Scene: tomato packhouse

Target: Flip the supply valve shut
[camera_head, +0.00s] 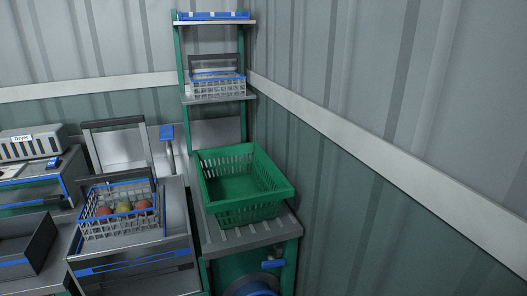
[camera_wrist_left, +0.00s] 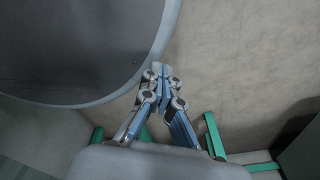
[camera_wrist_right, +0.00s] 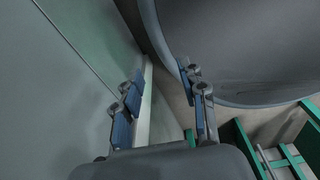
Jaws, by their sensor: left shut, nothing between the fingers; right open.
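A small valve with a blue lever handle (camera_head: 273,264) is on the front of the green stand, below the green basket, in the head view. Its lever looks about level. Neither gripper shows in the head view. My left gripper (camera_wrist_left: 160,70) is shut and empty in the left wrist view, with a bare beige floor and a large grey round shape behind it. My right gripper (camera_wrist_right: 162,72) is open and empty in the right wrist view, its two blue-padded fingers apart. No valve shows in either wrist view.
A green basket (camera_head: 240,206) sits on the slatted stand top (camera_head: 252,236). A wire basket (camera_head: 119,227) with several tomatoes is to its left. A blue-topped upright lever (camera_head: 167,133) stands behind. A round blue-rimmed thing (camera_head: 252,286) lies under the valve. The corrugated wall (camera_head: 400,220) is close on the right.

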